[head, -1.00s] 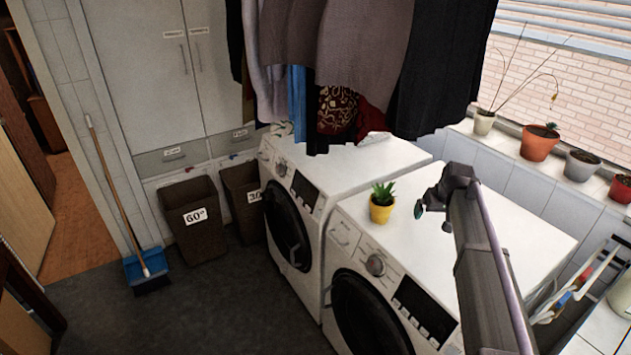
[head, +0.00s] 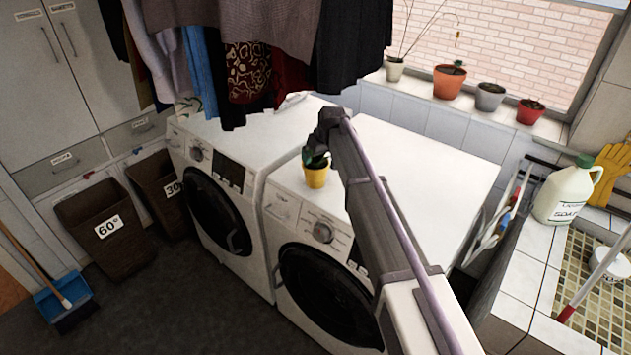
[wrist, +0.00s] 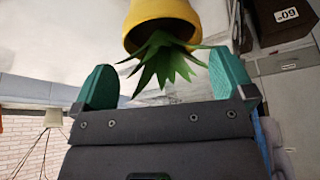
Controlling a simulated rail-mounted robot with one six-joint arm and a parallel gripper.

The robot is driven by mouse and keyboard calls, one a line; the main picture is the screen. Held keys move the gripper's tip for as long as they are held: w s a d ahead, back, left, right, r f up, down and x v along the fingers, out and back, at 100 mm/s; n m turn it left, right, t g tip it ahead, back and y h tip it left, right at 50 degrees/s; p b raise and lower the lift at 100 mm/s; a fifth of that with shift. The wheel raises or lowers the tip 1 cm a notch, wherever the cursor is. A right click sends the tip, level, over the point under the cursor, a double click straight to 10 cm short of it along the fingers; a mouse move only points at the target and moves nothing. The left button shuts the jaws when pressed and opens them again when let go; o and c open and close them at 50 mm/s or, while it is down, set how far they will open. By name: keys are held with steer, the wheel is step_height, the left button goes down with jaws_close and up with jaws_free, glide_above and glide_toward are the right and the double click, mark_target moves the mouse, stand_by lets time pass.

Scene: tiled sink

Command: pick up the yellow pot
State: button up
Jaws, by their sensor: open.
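The yellow pot (head: 316,175) stands upright on the white top of the nearer washing machine, near its front left corner. A green succulent (wrist: 163,58) grows in it. In the head view my gripper (head: 322,150) is right at the plant, and my arm partly hides the leaves. In the wrist view the yellow pot (wrist: 160,18) is upside down at the top, cut off by the frame edge. My gripper (wrist: 164,84) is open there, with a green finger on each side of the leaves. The fingers do not grip the pot.
A second washing machine (head: 215,140) stands to the left, with dark clothes (head: 280,45) hanging above it. Potted plants line the windowsill (head: 450,105). A soap jug (head: 567,190) stands at the sink on the right. The machine top (head: 440,165) behind my arm is clear.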

mark_target(315, 166)
steer(key=b+x, duration=0.4)
steer(key=x, duration=0.1)
steer(key=shift+w+a+f, duration=0.1)
steer(key=shift+f, duration=0.05)
steer(key=shift+r, duration=0.25)
steer(key=c, duration=1.1)
steer(key=shift+r, duration=0.1)
steer(key=shift+c, duration=0.3)
steer(key=shift+r+p, duration=0.3)
steer(key=shift+p, duration=0.1)
steer(key=shift+c, duration=0.9)
steer(key=shift+r+p, duration=0.7)
steer(key=shift+p, duration=0.05)
step_height(315, 166, up, 2)
steer(key=shift+r+p, duration=0.15)
steer(key=shift+p, duration=1)
steer(key=s+d, duration=0.3)
steer(key=s, duration=0.2)
steer(key=s+d, duration=0.3)
steer(key=s, duration=0.2)
steer(key=s+d+f+b, duration=0.1)
steer(key=s+d, duration=0.3)
steer(key=s, duration=0.1)
